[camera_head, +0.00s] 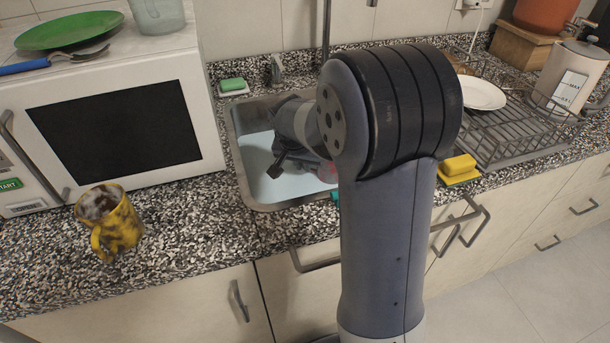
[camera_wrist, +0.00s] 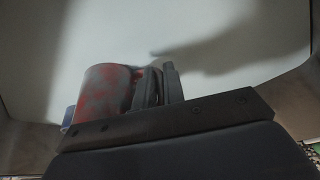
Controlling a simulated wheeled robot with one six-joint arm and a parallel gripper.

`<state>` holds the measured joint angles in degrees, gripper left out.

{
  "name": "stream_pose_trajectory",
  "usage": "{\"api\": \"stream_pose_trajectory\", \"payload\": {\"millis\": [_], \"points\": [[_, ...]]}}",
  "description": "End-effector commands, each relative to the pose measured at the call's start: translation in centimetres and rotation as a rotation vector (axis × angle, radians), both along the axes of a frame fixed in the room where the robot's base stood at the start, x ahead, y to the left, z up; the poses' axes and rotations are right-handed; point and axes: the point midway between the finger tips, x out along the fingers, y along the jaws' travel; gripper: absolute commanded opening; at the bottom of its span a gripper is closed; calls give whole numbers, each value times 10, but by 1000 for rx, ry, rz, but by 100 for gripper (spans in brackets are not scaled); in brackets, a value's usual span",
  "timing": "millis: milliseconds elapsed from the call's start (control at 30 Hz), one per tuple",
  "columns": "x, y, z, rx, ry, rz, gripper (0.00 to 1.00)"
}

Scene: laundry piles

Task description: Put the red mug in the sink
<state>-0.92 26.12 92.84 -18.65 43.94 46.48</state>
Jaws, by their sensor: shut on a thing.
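The red mug (camera_wrist: 100,92), with pale greyish patches over its red surface, is at the left in the wrist view, beside the fingers of my gripper (camera_wrist: 155,88). My gripper is shut on it, and the fingers hide part of the mug. In the head view my gripper (camera_head: 300,160) reaches down into the sink (camera_head: 254,184), and a small reddish part of the mug (camera_head: 329,172) shows beside my arm. The mug is within the sink's outline. I cannot tell whether it touches the sink bottom.
A dirty yellow mug (camera_head: 120,228) stands on the speckled counter at left, before the microwave (camera_head: 115,120). A faucet (camera_head: 277,70) and green sponge (camera_head: 232,84) are behind the sink. A yellow sponge (camera_head: 458,165) and dish rack (camera_head: 520,130) are at right.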

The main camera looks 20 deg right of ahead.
Motion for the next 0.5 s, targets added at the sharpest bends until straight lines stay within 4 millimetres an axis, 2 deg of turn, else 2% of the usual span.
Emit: {"api": "stream_pose_trajectory", "payload": {"millis": [267, 500], "points": [[0, 0, -35, 0, 3, 1, 0], [0, 0, -37, 0, -1, 1, 0]]}}
